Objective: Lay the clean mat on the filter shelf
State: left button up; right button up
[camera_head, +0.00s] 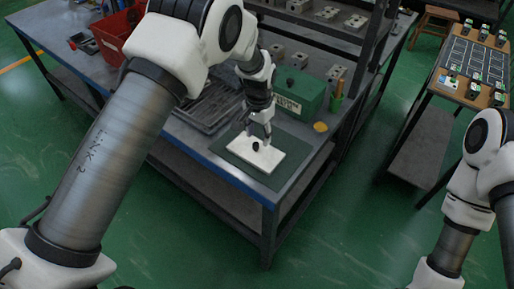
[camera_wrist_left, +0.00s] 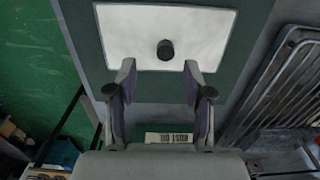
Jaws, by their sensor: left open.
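The clean mat appears to be the white rectangular piece (camera_head: 272,156) with a black knob, lying flat on a dark green pad (camera_head: 291,142) near the table's front corner. It also shows in the left wrist view (camera_wrist_left: 205,40), with its knob (camera_wrist_left: 165,50) near the middle. My left gripper (camera_head: 259,139) is open and points down over the white piece. In the left wrist view its fingertips (camera_wrist_left: 159,72) are apart, at the near edge of the piece, with the knob just beyond them. I cannot tell which structure is the filter shelf. My right gripper is out of view.
Metal racks (camera_head: 208,108) lie left of the pad. A green box (camera_head: 298,91) stands behind it, with a small yellow disc (camera_head: 320,127) to its right. A red bin (camera_head: 112,38) is at the back left. Another table (camera_head: 458,95) stands at the right, with open floor between.

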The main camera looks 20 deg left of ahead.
aim_at(256, 144)
pick_arm(q)
jog(key=f, duration=0.1)
jog(key=f+p, duration=0.1)
jog(key=f, duration=0.1)
jog(key=a+f, duration=0.1)
jog(key=f, duration=0.1)
jog(key=shift+s+p, duration=0.1)
jog(key=shift+p, duration=0.2)
jog(key=shift+f, duration=0.15)
jog(key=shift+d, duration=0.1)
grip_shut()
jog(key=shift+s, duration=0.1)
